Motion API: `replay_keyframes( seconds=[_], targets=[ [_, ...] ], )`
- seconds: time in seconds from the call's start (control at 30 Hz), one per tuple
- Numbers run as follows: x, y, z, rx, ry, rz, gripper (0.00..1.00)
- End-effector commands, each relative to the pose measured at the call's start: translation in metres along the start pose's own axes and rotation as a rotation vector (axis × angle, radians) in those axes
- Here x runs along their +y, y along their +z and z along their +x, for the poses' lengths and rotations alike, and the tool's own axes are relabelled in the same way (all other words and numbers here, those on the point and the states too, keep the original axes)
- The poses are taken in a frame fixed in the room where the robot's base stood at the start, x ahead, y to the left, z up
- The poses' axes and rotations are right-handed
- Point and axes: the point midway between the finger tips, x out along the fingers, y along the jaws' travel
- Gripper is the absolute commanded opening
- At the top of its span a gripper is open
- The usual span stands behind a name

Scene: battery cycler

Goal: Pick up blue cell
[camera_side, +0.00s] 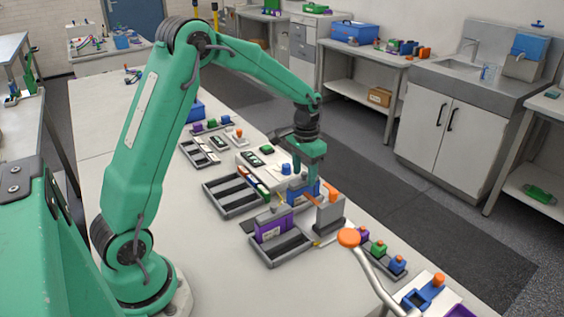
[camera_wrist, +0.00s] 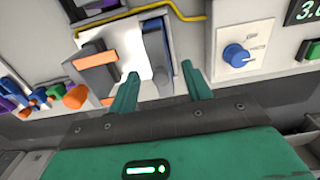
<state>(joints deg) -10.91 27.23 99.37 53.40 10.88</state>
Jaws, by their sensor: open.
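The blue cell (camera_side: 300,190) is a blue block seated in the grey-white cycler station in the middle of the bench, partly hidden by my gripper. It also shows in the wrist view (camera_wrist: 158,50), beside a white surface and just beyond the fingertips. My gripper (camera_side: 308,173) points down over the station, close to the cell. In the wrist view its two green fingers (camera_wrist: 160,75) are apart, with nothing held between them. I cannot tell whether either finger touches the cell.
A grey clamp with an orange lever (camera_wrist: 97,60) stands close left of the fingers in the wrist view. A blue knob (camera_wrist: 236,55) is at right. A purple block (camera_side: 272,229) sits in a grey holder in front.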

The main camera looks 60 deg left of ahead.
Motion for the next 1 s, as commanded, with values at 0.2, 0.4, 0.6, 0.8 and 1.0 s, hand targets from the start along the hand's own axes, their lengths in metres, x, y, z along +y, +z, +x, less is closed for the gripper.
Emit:
replay_keyframes(
  seconds=[0.2,0.4,0.6,0.8,1.0],
  targets=[
    [0.000,0.000,0.007,0.000,0.000,0.000,0.49],
    [0.000,0.000,0.014,-0.002,0.000,0.000,0.49],
    [-0.001,0.000,0.035,-0.004,0.001,0.000,0.49],
    [-0.001,-0.001,0.054,-0.002,0.000,0.000,0.49],
    [-0.001,-0.001,0.059,0.000,0.000,0.000,0.49]
  ],
)
